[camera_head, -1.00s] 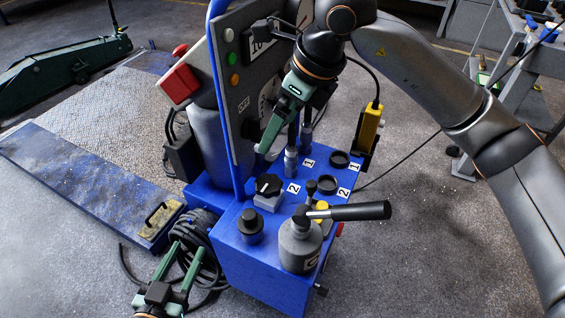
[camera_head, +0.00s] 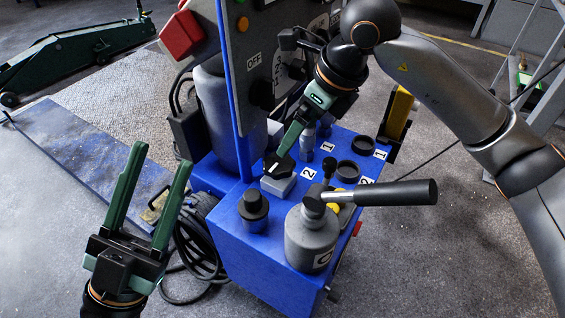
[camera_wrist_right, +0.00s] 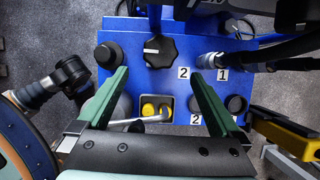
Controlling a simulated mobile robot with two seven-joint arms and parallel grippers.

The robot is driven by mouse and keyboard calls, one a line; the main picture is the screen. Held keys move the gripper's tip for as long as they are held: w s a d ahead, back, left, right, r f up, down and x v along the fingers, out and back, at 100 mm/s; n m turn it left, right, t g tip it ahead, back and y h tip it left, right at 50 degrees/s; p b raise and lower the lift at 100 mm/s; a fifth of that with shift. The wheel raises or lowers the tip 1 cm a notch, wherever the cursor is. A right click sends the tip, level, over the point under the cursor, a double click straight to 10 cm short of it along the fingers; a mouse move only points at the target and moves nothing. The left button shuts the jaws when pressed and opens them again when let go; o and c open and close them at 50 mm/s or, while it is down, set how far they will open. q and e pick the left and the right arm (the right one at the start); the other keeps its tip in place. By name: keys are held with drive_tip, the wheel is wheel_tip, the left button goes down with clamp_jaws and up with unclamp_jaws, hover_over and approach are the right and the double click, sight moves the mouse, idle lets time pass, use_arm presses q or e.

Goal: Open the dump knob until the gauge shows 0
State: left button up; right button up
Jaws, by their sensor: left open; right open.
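The dump knob appears to be the black lobed knob (camera_head: 278,165) with a white pointer line, on a grey block on top of the blue unit. It also shows in the right wrist view (camera_wrist_right: 160,50), its white line lying sideways. My right gripper (camera_wrist_right: 161,76) is open, with the knob ahead of and between its fingertips; I see no contact. In the head view the right gripper (camera_head: 288,145) comes down over the knob and partly hides it. My left gripper (camera_head: 161,157) is open and empty, left of the unit. The gauge reading cannot be made out.
The blue unit (camera_head: 235,235) carries a grey cylinder with a black lever handle (camera_head: 385,193), a black cap (camera_head: 254,208) and numbered sockets. An upright panel (camera_head: 256,40) stands behind. Coiled hose (camera_head: 195,250) lies beside the unit. Floor at front left is clear.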

sight(280, 162)
use_arm(q)
drive_tip(key=f+b, duration=0.1)
drive_tip(key=f, duration=0.1)
drive_tip(key=f+b, duration=0.1)
drive_tip(key=b, duration=0.1)
drive_tip(key=shift+w+d+f, duration=0.1)
drive_tip(key=shift+d+f, duration=0.1)
drive_tip(key=shift+f, duration=0.15)
use_arm(e)
drive_tip(key=x, duration=1)
drive_tip(key=shift+f, duration=0.1)
drive_tip(key=c, duration=1.1)
drive_tip(key=shift+d, duration=0.1)
drive_tip(key=shift+c, duration=0.2)
